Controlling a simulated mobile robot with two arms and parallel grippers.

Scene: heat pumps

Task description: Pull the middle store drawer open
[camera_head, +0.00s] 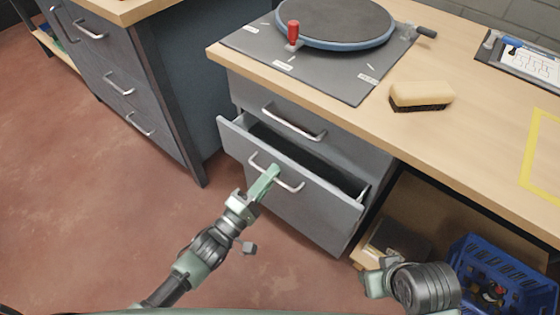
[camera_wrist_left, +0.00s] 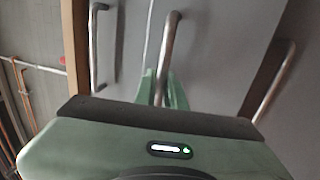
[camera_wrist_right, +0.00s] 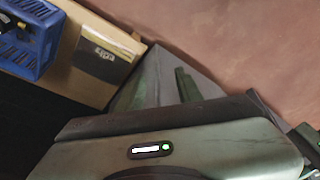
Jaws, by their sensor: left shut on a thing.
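The middle store drawer (camera_head: 300,180) is a grey drawer under the workbench and stands partly open, with a dark gap behind its front. Its silver bar handle (camera_head: 291,186) is also in the left wrist view (camera_wrist_left: 169,42), between my left fingers. My left gripper (camera_head: 266,180) is shut on this handle. Its fingers also show in the left wrist view (camera_wrist_left: 162,90). My right gripper (camera_head: 370,284) is low beside the bench shelf, away from the drawer. In the right wrist view its fingers (camera_wrist_right: 166,88) are apart with nothing between them.
The closed top drawer (camera_head: 293,122) is above. The bench top (camera_head: 470,110) holds a round turntable (camera_head: 335,20) and a brush (camera_head: 421,95). A blue crate (camera_head: 500,270) is on the lower right. Another drawer cabinet (camera_head: 125,75) stands left. Red floor (camera_head: 90,220) is clear in front.

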